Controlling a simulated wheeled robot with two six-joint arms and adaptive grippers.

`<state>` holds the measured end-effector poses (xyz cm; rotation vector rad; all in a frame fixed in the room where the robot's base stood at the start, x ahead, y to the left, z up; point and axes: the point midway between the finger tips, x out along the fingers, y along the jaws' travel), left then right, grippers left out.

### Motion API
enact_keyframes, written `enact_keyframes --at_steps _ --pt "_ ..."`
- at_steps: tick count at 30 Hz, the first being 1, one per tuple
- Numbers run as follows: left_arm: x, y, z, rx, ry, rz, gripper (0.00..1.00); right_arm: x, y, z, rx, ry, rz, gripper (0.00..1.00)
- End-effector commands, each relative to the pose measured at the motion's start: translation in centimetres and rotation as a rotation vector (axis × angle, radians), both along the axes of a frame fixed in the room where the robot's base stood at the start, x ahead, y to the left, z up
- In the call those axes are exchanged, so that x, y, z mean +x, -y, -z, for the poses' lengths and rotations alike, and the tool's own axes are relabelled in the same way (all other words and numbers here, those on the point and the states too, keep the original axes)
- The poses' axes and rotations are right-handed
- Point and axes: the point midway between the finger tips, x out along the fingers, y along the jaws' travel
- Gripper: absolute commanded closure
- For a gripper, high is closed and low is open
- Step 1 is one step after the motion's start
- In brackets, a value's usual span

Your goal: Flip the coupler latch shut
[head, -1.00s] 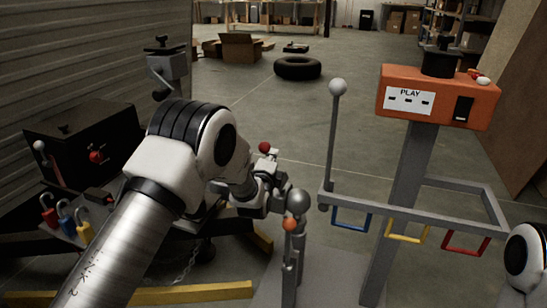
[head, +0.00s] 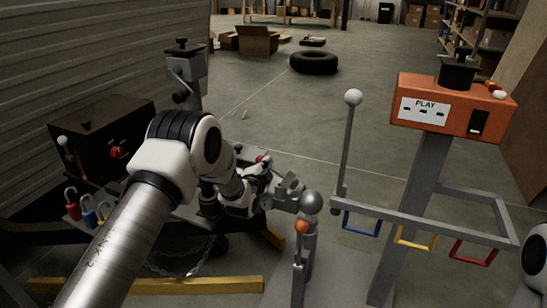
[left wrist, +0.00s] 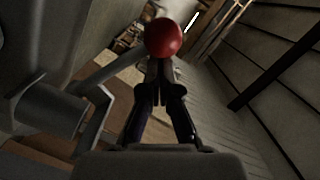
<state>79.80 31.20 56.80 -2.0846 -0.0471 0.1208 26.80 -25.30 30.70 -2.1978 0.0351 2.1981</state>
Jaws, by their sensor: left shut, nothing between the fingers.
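The red knob of the coupler latch (head: 261,159) shows as a small patch beside my left gripper in the head view. The grey coupler (head: 286,193) sits beside a round grey hitch ball (head: 311,202). My left gripper (head: 264,173) is shut and empty, partly hidden by its own wrist. In the left wrist view the closed fingertips (left wrist: 160,80) point at the red knob (left wrist: 164,38), which looks close to or against them; contact is unclear. A grey lever bar (left wrist: 100,72) runs toward the knob from the left. My right gripper is out of view.
An upright lever with a pale ball (head: 353,98) and an orange PLAY box (head: 452,105) on a post stand to the right. A black box (head: 98,145) and small colored hooks (head: 88,216) are at left. A yellow beam (head: 195,285) lies low in front.

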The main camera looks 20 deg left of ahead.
Motion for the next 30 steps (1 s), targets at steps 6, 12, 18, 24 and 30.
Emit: enact_keyframes --at_steps 6,12,18,24,30 --pt "0.0 -1.4 2.0 -0.198 -0.009 -0.001 1.00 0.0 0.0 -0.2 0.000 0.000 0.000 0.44" --pt "0.1 -2.2 3.5 -0.350 -0.012 -0.001 1.00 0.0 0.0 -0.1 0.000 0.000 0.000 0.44" --pt "0.1 -2.5 4.6 -0.453 -0.016 0.000 1.00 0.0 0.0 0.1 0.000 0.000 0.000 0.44" --pt "0.1 -2.6 5.1 -0.504 -0.018 0.000 1.00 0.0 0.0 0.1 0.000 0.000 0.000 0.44" --pt "0.0 -2.6 5.4 -0.518 -0.021 -0.002 1.00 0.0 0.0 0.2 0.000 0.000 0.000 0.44"
